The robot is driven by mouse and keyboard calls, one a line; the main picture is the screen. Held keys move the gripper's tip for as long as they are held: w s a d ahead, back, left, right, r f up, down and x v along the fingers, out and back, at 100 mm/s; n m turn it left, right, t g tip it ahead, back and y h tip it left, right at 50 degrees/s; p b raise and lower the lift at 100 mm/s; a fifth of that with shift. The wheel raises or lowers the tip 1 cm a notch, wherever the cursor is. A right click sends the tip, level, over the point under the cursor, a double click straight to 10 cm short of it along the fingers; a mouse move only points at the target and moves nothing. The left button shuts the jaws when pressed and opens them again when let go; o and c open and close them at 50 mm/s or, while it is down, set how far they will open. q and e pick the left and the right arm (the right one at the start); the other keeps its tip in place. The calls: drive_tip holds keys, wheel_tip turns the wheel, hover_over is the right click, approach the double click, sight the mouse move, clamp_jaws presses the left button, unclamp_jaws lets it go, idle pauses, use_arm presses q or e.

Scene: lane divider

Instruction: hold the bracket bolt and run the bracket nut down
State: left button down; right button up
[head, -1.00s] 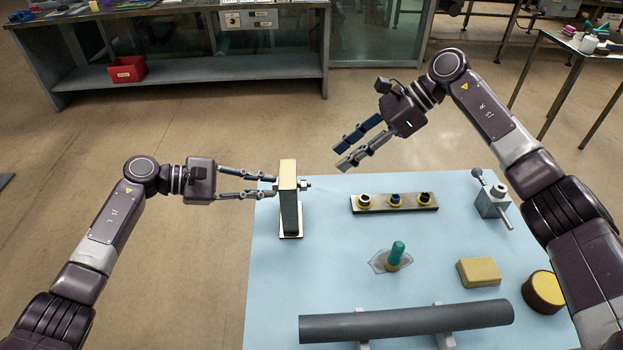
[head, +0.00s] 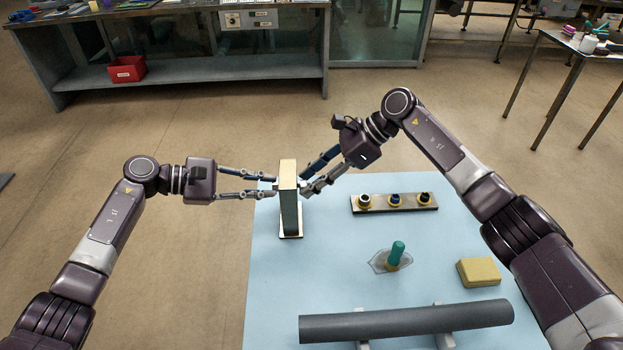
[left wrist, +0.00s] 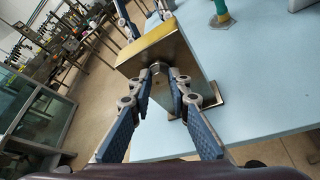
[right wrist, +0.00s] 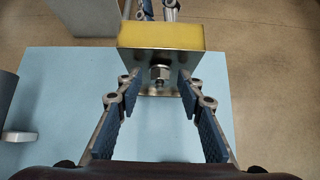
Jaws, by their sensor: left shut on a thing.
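The upright metal bracket (head: 289,208) with a brass-coloured top stands on its base plate near the table's far left corner. My left gripper (head: 275,185) is shut on the bracket bolt's head (left wrist: 158,68) at the bracket's left face. My right gripper (head: 304,188) is at the bracket's right face. In the right wrist view the hex bracket nut (right wrist: 160,72) sits on the bolt's end against the plate, between and just beyond my right fingers. These fingers are apart, with a gap on each side of the nut. The head view mostly hides the nut.
A rack (head: 394,203) with several ringed pieces lies right of the bracket.

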clamp_jaws()
drive_tip(key=shift+w+m+g, duration=0.25)
drive_tip(key=shift+m+g, duration=0.15)
drive_tip(key=shift+g, duration=0.3)
drive_tip(key=shift+f, duration=0.1)
drive_tip(key=shift+m+g, duration=0.3)
drive_tip(key=shift+g, duration=0.2)
drive_tip(key=shift+o, duration=0.2)
unclamp_jaws()
